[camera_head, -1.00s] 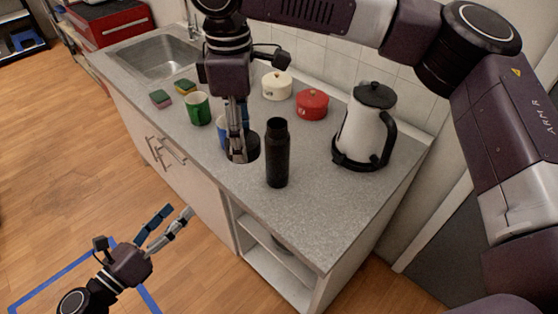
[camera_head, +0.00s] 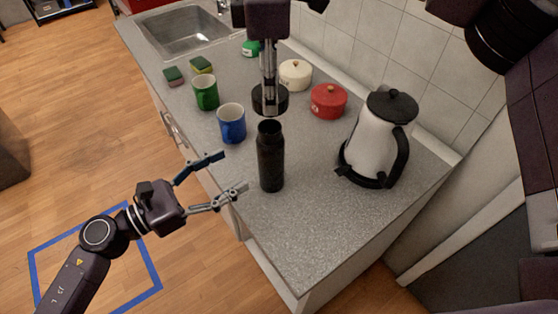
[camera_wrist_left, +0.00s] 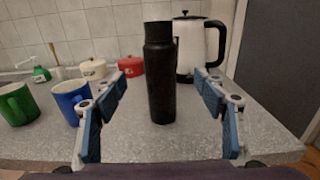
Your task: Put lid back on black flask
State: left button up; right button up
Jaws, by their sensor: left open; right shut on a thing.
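The black flask (camera_head: 270,160) stands upright and uncovered on the grey counter. My right gripper (camera_head: 269,92) comes down from the top and is shut on the black lid (camera_head: 277,104), holding it above and slightly behind the flask's mouth. My left gripper (camera_head: 226,175) is open and empty at the counter's front edge, left of the flask, its fingers pointing toward it. In the left wrist view the flask (camera_wrist_left: 159,80) stands ahead, between the two open fingers (camera_wrist_left: 163,100) in the picture, apart from them.
A blue mug (camera_head: 231,126) and a green mug (camera_head: 206,96) stand left of the flask. Red (camera_head: 328,103) and cream (camera_head: 295,76) lidded pots are behind. A white and black kettle (camera_head: 377,140) stands to the right. Sponges and a sink are further left. The counter's front right is clear.

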aim_at(260, 153)
jog(key=shift+s+a+r, duration=0.1)
jog(key=shift+s+a, duration=0.2)
jog(key=shift+a, duration=0.1)
pick_arm(q)
jog(key=x, duration=1.1)
jog(key=shift+w+d, duration=0.2)
jog(key=shift+d, duration=0.1)
pick_arm(e)
jog(key=shift+w+d, duration=0.2)
jog(key=shift+d, duration=0.05)
pick_arm(q)
jog(key=shift+c, duration=0.4)
grip_shut()
pick_arm(e)
jog(key=shift+f, duration=2.55)
jog(key=shift+f, duration=0.9)
jog(key=shift+f, duration=0.55)
